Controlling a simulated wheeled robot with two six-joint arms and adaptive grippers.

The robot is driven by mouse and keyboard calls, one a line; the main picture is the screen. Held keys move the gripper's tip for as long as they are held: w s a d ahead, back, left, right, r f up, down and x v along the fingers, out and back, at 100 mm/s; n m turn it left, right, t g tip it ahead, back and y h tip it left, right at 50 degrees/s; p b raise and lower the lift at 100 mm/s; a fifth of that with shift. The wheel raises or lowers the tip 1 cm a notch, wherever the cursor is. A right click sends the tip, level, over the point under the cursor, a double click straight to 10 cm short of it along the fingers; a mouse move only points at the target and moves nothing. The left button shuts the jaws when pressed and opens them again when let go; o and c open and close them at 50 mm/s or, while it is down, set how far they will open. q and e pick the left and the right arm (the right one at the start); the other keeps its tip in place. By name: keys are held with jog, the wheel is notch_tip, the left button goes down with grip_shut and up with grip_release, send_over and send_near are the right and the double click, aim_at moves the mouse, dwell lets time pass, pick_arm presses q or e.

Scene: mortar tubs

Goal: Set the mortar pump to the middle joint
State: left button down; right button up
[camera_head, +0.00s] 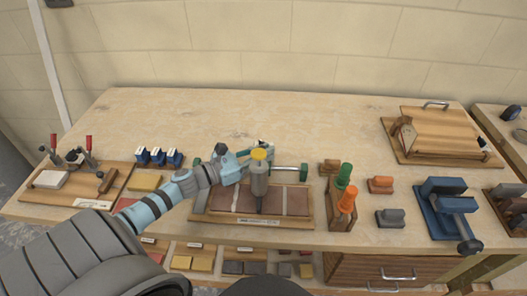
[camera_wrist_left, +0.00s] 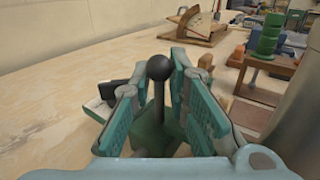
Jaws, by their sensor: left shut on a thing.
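My left gripper (camera_head: 246,158) is beside and behind the pump. In the left wrist view its teal fingers (camera_wrist_left: 158,95) are closed around a black-knobbed lever (camera_wrist_left: 159,70) on a green block (camera_wrist_left: 156,135). A grey cylinder fills that view's right edge. My right gripper is not seen.
A wooden holder with green (camera_head: 344,175) and orange (camera_head: 348,200) handled tools stands right of the board. A blue clamp-like tool (camera_head: 445,205) is farther right. Small blue clamps (camera_head: 158,156) stand left.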

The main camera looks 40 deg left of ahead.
pick_arm(q)
jog(key=c, duration=1.6)
grip_release()
jog(key=shift+r, duration=0.1)
jog(key=v, duration=1.2)
